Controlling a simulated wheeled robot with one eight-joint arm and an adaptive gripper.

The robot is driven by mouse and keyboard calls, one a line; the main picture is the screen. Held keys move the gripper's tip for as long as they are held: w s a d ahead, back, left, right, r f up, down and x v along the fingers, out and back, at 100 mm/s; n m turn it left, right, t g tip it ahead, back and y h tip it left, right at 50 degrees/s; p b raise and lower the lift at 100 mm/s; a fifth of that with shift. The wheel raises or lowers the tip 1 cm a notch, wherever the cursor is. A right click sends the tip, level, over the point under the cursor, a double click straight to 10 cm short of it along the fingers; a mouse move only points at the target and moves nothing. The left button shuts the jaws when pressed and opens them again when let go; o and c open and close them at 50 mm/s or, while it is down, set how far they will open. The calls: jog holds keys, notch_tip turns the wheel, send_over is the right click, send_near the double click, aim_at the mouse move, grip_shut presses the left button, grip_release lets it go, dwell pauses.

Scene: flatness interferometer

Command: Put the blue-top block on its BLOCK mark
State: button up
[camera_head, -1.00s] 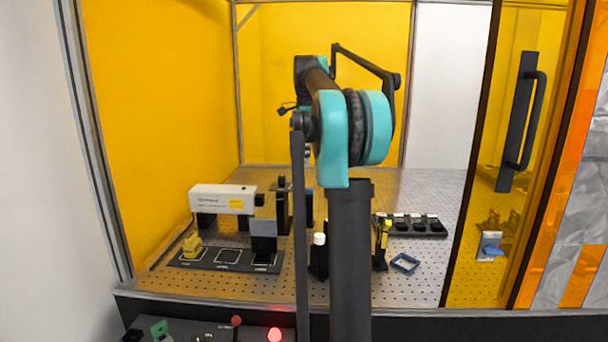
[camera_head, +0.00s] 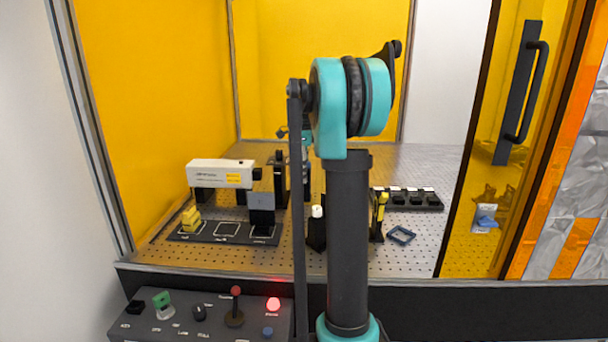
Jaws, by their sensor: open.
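My gripper (camera_head: 306,160) shows only in part, beyond my arm's upright link, above the perforated plate; its fingertips are hard to make out. I cannot pick out the blue-top block for sure. A small blue-edged square (camera_head: 402,235) lies flat on the plate, right of my arm. A dark mat (camera_head: 205,238) at the left has white outlined marks; their lettering is too small to read. The middle mark (camera_head: 227,229) is bare. A yellow stepped piece (camera_head: 190,218) stands at the mat's left end, and a black stand with a grey plate (camera_head: 261,207) at its right end.
A white instrument (camera_head: 220,173) stands behind the mat. A white-capped bottle (camera_head: 317,228) and a yellow-and-black tool (camera_head: 379,216) flank my arm. A black rack (camera_head: 407,199) is at the right. A control panel (camera_head: 200,317) is in front. Yellow walls enclose the plate.

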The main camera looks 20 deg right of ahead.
jog(key=shift+f, duration=0.4)
grip_shut()
jog(key=shift+r, duration=3.1)
